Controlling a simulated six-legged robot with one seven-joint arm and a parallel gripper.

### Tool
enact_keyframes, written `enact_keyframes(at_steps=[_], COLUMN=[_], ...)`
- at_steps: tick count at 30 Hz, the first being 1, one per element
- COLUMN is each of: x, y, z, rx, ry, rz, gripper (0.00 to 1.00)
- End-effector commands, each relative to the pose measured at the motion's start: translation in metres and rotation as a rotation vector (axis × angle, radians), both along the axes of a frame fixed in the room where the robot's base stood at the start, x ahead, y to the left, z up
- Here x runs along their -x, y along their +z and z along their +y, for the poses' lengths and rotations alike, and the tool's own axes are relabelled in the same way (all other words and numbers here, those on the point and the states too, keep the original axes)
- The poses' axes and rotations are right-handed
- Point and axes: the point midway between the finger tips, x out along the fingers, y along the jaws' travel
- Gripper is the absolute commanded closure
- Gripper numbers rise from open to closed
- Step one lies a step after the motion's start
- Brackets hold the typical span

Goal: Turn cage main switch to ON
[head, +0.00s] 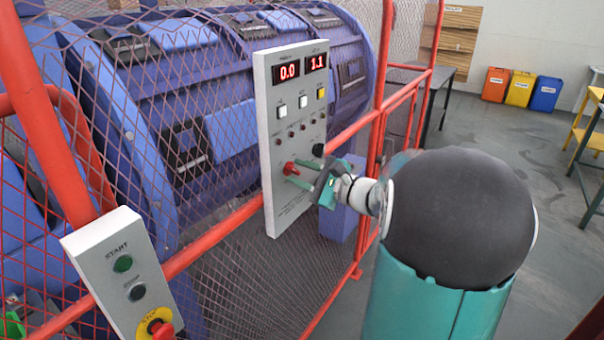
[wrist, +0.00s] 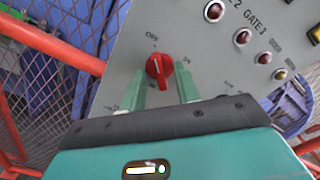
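The cage main switch is a red rotary knob (head: 290,168) low on the grey control panel (head: 285,215). In the wrist view the red knob (wrist: 159,70) has its grip bar roughly upright, with small labels around it; the one at its right seems to read ON. My gripper (head: 302,175) is at the panel, in front of the knob. In the wrist view my gripper (wrist: 162,80) is open, with one green finger at each side of the knob. Gaps show between the fingers and the knob; I cannot tell whether either finger touches the panel.
A black knob (head: 318,150) sits just above and right of the switch. Buttons, lamps and red displays (head: 301,68) are higher up. A START/STOP box (head: 122,275) stands at lower left. Red rails and mesh (head: 235,220) lie behind the panel. Floor at right is open.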

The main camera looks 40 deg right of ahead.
Motion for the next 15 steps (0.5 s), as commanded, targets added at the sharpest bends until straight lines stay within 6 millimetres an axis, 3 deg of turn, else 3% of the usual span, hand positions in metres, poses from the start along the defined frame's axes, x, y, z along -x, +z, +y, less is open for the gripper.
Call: enact_keyframes(at_steps=[1,6,15], x=[0.0001,0.0003,0.0003], y=[0.0000,0.0001,0.0000], z=[0.0000,0.0000,0.0002], rx=[0.000,0.000,-0.012], ry=[0.000,0.000,0.001], rz=[0.000,0.000,0.005], gripper=[0.70,1.00,1.00])
